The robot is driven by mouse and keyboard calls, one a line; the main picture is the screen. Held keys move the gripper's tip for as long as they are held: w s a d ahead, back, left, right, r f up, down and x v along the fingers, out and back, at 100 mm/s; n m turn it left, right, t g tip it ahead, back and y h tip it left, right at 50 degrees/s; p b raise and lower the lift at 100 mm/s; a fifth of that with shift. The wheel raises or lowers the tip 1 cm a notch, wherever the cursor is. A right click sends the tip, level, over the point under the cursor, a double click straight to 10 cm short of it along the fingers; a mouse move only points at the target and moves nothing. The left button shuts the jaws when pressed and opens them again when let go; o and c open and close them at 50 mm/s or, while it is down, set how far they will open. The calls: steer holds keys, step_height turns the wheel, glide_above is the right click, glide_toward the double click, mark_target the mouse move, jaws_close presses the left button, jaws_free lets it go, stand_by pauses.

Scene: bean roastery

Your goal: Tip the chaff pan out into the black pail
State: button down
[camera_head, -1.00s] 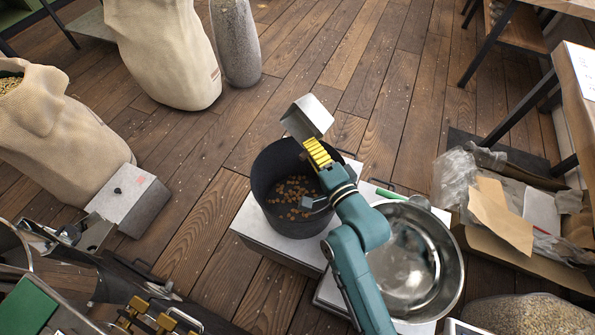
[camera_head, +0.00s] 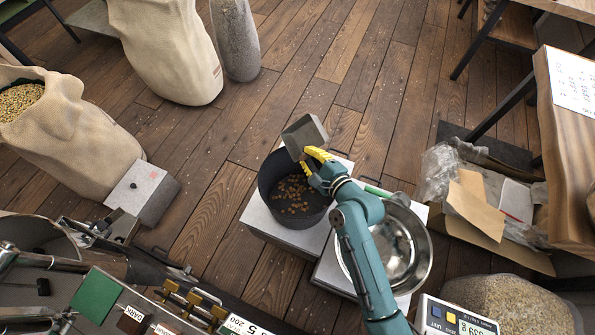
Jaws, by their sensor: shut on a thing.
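The chaff pan (camera_head: 302,134) is a small grey metal box at the far rim of the black pail. My gripper (camera_head: 315,157) has yellow fingers shut on the pan's near side and holds it tilted above the rim. The black pail (camera_head: 268,181) stands upright on a pale grey block. Several brown flakes or bits lie on the pail's floor. I cannot tell whether anything is left inside the pan, and my gripper hides part of the pail's right rim.
A steel bowl (camera_head: 417,250) stands right of the pail, partly behind my arm. An open carton (camera_head: 490,241) with paper and plastic wrap lies further right. Sacks (camera_head: 75,135) stand at left beside a grey box (camera_head: 146,190).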

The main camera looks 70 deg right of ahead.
steer(key=shift+r+m+p, duration=0.3)
steer(key=shift+r+p, duration=0.3)
steer(key=shift+r, duration=0.1)
steer(key=p, duration=0.1)
steer(key=m+y+p, duration=0.1)
steer(key=shift+a+f+m+p, duration=0.15)
steer(key=shift+f+m+p, duration=0.1)
steer(key=shift+m+p, duration=0.1)
steer(key=shift+w+a+r+m+y+p, duration=0.1)
steer(key=shift+r+m+y+p, duration=0.35)
steer(key=shift+p, duration=0.75)
steer(key=shift+m+y+p, duration=0.35)
steer(key=shift+m+p, duration=0.05)
steer(key=shift+p, duration=0.3)
steer(key=m+p, duration=0.1)
steer(key=y+p, duration=0.1)
steer(key=p, duration=0.1)
steer(key=shift+w+a+r+m+t, duration=0.15)
steer(key=shift+a+r+m+t, duration=0.2)
steer(key=shift+r+m+t, duration=0.05)
steer(key=shift+a+f+m+y+p, duration=0.15)
steer(key=shift+f+m+y+p, duration=0.2)
steer(key=shift+m+y, duration=0.15)
steer(key=shift+w+a+f, duration=0.1)
steer(key=shift+a+f, duration=0.05)
steer(key=shift+a, duration=0.05)
